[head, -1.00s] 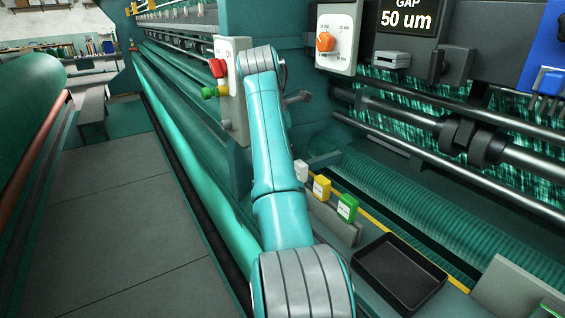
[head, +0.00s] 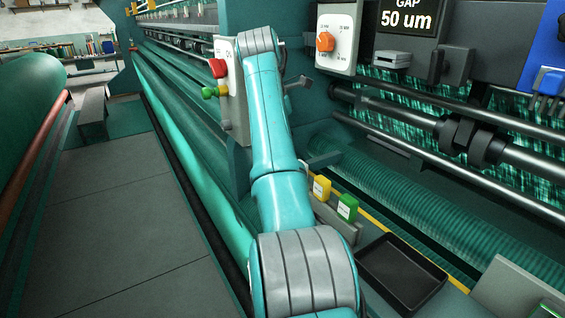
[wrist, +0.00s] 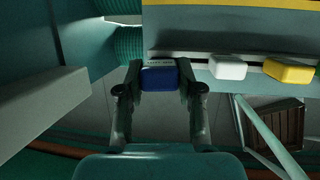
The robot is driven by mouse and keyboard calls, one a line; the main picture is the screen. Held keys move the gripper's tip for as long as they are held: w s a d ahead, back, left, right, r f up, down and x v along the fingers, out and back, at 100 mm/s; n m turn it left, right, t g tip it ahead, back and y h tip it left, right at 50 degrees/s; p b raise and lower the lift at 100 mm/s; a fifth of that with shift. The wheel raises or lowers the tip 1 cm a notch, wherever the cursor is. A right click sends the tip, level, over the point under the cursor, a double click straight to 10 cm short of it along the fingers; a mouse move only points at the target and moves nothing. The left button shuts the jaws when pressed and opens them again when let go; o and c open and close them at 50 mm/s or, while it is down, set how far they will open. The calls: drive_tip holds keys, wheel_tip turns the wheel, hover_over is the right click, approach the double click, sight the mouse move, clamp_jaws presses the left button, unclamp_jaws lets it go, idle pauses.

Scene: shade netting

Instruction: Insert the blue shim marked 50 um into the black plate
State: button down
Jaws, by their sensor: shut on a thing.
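A blue shim (wrist: 159,78) with a pale label along its upper edge is between the fingers of my gripper (wrist: 159,84) in the wrist view. Both fingers close on its sides. It is level with a white shim (wrist: 228,67) and a yellow shim (wrist: 290,70) to its right; I cannot tell whether it is clear of the rack. In the head view my arm hides the gripper and the blue shim. I cannot make out for sure which dark part is the black plate; its slot is not clear.
Yellow (head: 321,188) and green (head: 347,207) blocks stand in the grey rack (head: 338,222). A black tray (head: 402,272) lies to its right. A display (head: 408,18) reads "GAP 50 um" above dark rollers (head: 475,140). A panel with red, yellow and green buttons (head: 218,68) is left of my arm.

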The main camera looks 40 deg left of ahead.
drive_tip(key=shift+r, duration=1.6)
drive_tip(key=shift+r, duration=2)
